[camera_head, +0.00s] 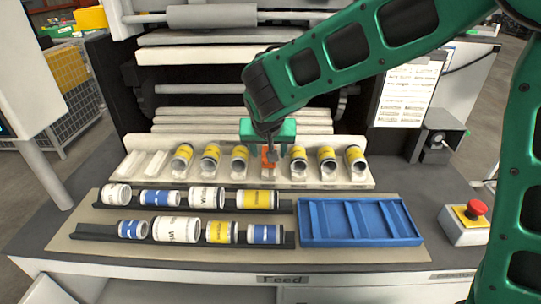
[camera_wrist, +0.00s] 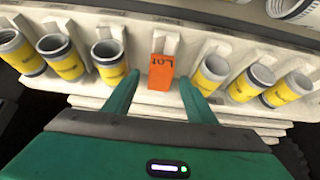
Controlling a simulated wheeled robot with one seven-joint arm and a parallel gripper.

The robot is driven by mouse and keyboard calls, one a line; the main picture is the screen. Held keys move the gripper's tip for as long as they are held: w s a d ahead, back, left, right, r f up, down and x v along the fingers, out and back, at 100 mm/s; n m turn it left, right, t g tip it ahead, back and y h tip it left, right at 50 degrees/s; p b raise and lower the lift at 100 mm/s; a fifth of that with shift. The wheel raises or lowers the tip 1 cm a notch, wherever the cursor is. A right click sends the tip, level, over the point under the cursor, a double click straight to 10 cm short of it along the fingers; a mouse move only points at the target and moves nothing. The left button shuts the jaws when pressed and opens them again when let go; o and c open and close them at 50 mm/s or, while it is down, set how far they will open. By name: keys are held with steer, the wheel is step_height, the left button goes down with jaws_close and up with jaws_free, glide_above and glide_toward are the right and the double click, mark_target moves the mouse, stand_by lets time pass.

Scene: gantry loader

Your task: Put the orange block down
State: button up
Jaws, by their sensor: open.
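The orange block (camera_wrist: 161,72) stands in a slot of the white rack (camera_head: 140,183), in the row of yellow-banded cylinders, and shows the letters "LOT" in the wrist view. In the head view the orange block (camera_head: 268,160) is partly hidden by my arm and gripper. My gripper (camera_wrist: 157,84) is open, with one green finger on each side of the block and visible gaps between fingers and block. Whether the block rests fully on the slot's floor is hard to see.
Yellow-banded cylinders (camera_head: 211,157) stand in the slots on both sides of the block, close to my fingers. Two dark rails (camera_head: 88,234) with cylinders lie in front. An empty blue tray (camera_head: 360,222) is at right. A red stop button (camera_head: 476,208) sits beyond it.

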steer(key=v, duration=0.8)
steer(key=shift+r, duration=0.2)
steer(key=shift+s, duration=0.1)
steer(key=s+d+f+m+g+h, duration=0.15)
steer(key=s+d, duration=0.25)
steer(key=d, duration=1)
steer(key=s+d+m+g+h, duration=0.1)
steer(key=s+d+m+g, duration=0.15)
steer(key=d, duration=1.15)
steer(key=s+d+f+g+y, duration=0.1)
steer(key=s+d, duration=0.3)
steer(key=s, duration=0.3)
steer(key=s+d+f+m+y, duration=0.1)
steer(key=s+d, duration=0.3)
steer(key=s, duration=0.4)
steer(key=s+d+f+m+g+y, duration=0.1)
steer(key=s+d, duration=0.3)
steer(key=s, duration=0.4)
steer(key=shift+s+d+f+g, duration=0.2)
steer(key=shift+f+g, duration=0.1)
steer(key=shift+f, duration=0.45)
